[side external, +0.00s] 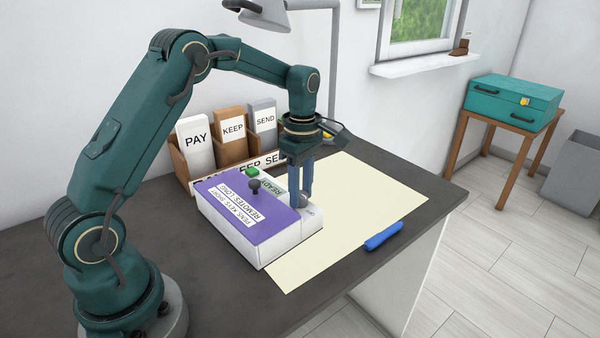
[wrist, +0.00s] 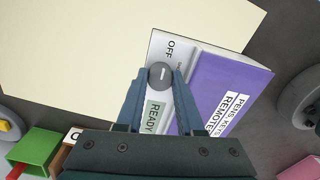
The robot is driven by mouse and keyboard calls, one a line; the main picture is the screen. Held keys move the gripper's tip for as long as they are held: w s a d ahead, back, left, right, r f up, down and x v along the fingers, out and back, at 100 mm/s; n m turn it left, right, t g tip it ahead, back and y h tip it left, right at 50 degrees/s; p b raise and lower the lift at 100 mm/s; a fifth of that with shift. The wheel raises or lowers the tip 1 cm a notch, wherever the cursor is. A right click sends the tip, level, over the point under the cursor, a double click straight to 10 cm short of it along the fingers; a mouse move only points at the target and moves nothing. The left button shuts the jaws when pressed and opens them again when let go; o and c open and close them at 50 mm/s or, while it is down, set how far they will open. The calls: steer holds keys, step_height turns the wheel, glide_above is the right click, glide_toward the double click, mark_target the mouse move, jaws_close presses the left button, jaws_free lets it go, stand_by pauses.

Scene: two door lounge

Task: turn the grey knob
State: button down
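The round grey knob (wrist: 160,77) with a short white mark sits on the white end of a box (wrist: 225,90), beside an "OFF" label. In the side view, the knob (side external: 304,201) is partly covered by the fingers. My gripper (wrist: 160,75) points down with one blue finger on each side of the knob. I see no clear gap between the fingertips and the knob. In the side view, my gripper (side external: 302,203) is low over the box's right end. A "READY" panel (wrist: 155,116) lies close to the knob.
A cream mat (side external: 370,195) with a blue cylinder (side external: 384,236) lies to the right. A letter sorter (side external: 180,168) and lamp (side external: 333,60) stand behind.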

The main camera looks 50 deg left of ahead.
steer(key=shift+m, duration=0.4)
steer(key=m, duration=0.6)
steer(key=shift+m, duration=0.3)
steer(key=m, duration=0.3)
steer(key=shift+m, duration=0.3)
steer(key=m, duration=0.3)
steer(key=shift+m, duration=0.3)
steer(key=m, duration=0.4)
steer(key=shift+m, duration=0.3)
steer(key=m, duration=0.4)
steer(key=shift+m, duration=0.3)
